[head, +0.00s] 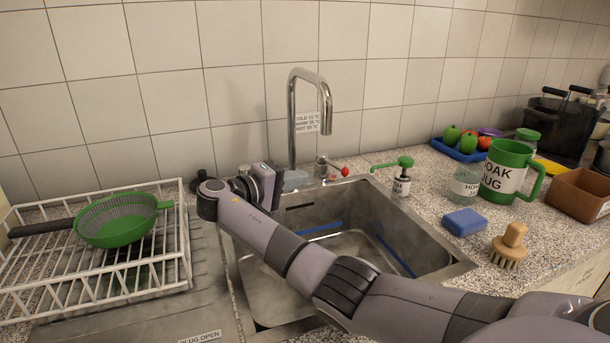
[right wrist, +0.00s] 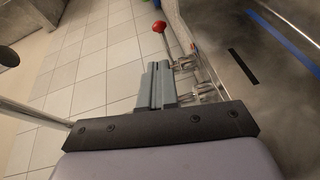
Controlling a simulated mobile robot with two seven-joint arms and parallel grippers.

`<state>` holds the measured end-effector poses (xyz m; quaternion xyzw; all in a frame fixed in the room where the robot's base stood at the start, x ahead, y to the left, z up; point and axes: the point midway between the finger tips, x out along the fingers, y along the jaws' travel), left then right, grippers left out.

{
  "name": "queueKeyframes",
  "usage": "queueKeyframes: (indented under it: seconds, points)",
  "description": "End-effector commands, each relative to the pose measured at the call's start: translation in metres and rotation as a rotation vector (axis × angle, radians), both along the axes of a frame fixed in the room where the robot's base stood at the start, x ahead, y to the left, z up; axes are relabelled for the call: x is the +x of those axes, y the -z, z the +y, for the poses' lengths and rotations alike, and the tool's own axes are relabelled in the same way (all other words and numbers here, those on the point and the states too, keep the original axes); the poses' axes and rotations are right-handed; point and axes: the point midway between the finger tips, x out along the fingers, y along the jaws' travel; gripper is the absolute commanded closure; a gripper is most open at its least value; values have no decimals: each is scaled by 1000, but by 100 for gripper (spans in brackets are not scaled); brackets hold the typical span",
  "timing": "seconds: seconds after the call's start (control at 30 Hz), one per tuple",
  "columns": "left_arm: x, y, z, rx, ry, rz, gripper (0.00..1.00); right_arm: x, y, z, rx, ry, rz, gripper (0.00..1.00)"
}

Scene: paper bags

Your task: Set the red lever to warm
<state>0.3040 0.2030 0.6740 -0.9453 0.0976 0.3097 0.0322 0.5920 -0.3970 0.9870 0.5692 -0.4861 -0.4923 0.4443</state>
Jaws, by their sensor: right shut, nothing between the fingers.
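The red lever, a thin metal stem with a red ball end (head: 345,171), sticks out to the right from a small metal valve body (head: 321,166) behind the sink, beside the tall chrome tap (head: 292,115). A label (head: 307,122) by the tap lists cold, warm and hot temperatures. My right gripper (head: 296,179) is left of the lever, its grey fingers shut and empty. In the right wrist view the fingertips (right wrist: 155,68) are close to the lever's stem, with the red ball (right wrist: 159,26) beyond them; I cannot tell whether they touch. My left gripper is not in view.
The steel sink (head: 400,235) lies under my right arm. A white dish rack (head: 90,285) with a green colander (head: 118,222) stands left. A green-topped soap pump (head: 401,182), blue sponge (head: 464,222), brush (head: 510,246) and green jug (head: 506,172) stand right.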

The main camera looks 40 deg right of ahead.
Motion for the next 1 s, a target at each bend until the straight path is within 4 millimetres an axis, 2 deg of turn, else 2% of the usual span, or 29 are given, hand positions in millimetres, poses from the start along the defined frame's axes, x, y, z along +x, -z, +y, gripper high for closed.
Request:
queueKeyframes:
  seconds: [0.17, 0.6, 0.8, 1.0]
  points:
    - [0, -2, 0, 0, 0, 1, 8, -2, 2, -8, 8, 20, -15, 100]
    - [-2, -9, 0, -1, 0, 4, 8, 0, 12, -82, 7, 18, -13, 100]
    - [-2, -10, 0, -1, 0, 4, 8, 1, 14, -96, 7, 15, -14, 100]
    - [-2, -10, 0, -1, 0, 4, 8, 1, 15, -98, 7, 14, -15, 100]
